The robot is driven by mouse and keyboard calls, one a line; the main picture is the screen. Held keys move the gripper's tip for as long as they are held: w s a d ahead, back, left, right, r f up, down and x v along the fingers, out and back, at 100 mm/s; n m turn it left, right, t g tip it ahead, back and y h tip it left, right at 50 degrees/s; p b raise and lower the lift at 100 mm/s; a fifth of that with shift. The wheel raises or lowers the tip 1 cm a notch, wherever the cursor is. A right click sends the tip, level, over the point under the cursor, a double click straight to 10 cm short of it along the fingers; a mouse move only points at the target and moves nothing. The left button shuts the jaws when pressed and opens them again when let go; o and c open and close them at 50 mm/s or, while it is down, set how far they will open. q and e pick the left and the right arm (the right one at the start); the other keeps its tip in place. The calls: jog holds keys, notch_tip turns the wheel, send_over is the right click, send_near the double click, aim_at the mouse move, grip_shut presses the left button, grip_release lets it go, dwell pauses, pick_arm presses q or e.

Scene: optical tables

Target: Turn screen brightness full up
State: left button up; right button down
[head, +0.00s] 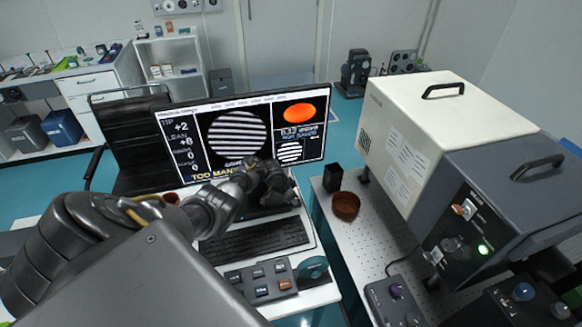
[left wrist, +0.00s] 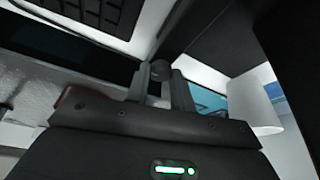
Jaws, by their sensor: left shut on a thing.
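The screen (head: 240,132) is lit, showing a striped circle, an orange oval, numbers and yellow text along its bottom edge. My left arm reaches across to the lower edge of the screen, and my left gripper (head: 272,182) covers part of that edge. In the left wrist view, a small dark round knob (left wrist: 161,70) sits between the two fingertips of my left gripper (left wrist: 161,84), which is shut on it. The knob is hidden behind the gripper in the head view. My right gripper is not in view.
A keyboard (head: 255,240) and a button box (head: 262,281) lie on the desk below my arm.

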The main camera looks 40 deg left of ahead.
pick_arm(q)
jog(key=shift+w+m, duration=0.1)
jog(key=shift+m, duration=0.4)
jog(key=o, duration=1)
jog(key=shift+r, duration=0.1)
jog(key=shift+s+a+r, duration=0.25)
jog(key=shift+s+r, duration=0.15)
jog(key=shift+r, duration=0.1)
jog(key=s+a, duration=0.1)
jog(key=s, duration=0.2)
jog(key=s+a, duration=0.2)
jog(key=s, duration=0.2)
jog(key=s+a, duration=0.1)
jog(key=s, duration=0.2)
jog(key=shift+s+a+b, duration=0.3)
jog(key=shift+s+a, duration=0.05)
